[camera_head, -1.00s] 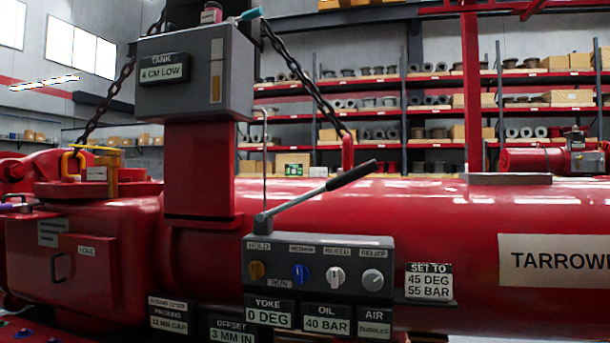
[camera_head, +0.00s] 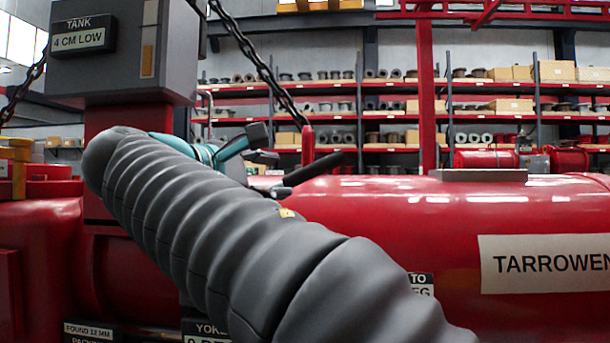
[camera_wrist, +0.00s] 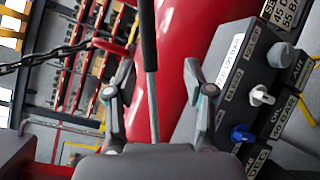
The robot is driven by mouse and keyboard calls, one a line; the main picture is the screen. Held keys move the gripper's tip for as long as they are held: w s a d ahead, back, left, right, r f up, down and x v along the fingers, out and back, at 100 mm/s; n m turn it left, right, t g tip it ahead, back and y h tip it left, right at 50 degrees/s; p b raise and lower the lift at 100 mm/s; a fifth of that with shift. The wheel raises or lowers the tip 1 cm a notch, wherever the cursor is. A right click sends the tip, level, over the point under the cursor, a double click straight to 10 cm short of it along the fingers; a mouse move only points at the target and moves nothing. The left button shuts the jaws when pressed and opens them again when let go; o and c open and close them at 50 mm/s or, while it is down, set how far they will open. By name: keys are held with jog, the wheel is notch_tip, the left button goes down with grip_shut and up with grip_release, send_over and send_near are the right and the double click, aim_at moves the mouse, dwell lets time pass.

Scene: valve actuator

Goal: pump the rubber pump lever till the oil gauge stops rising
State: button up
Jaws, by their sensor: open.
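The pump lever has a black rubber grip (camera_head: 312,168) that sticks up to the right past my gripper (camera_head: 268,150) in the head view. In the wrist view the grip (camera_wrist: 148,35) and its thin grey shaft run between the two fingers of my gripper (camera_wrist: 157,88). The fingers are spread apart, with visible gaps on both sides of the shaft. The grey control box (camera_wrist: 228,80) is to the right in the wrist view. Its oil plate (camera_wrist: 281,118) appears to read 40 BAR. My arm hides the box and oil plate in the head view.
The grey tank (camera_head: 140,50), labelled 4 CM LOW, stands on a red post at the left. A chain (camera_head: 255,60) slants down beside it to a red lug (camera_head: 307,145). The red cylinder (camera_head: 420,225) lies behind the lever.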

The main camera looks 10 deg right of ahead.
aim_at(314, 168)
jog(key=shift+h, duration=0.3)
jog(key=x, duration=0.4)
jog(key=r+x, duration=0.1)
jog(key=x, duration=0.8)
jog(key=shift+w+a+r, duration=0.1)
jog(key=shift+w+r, duration=0.2)
jog(key=shift+w, duration=0.05)
grip_shut()
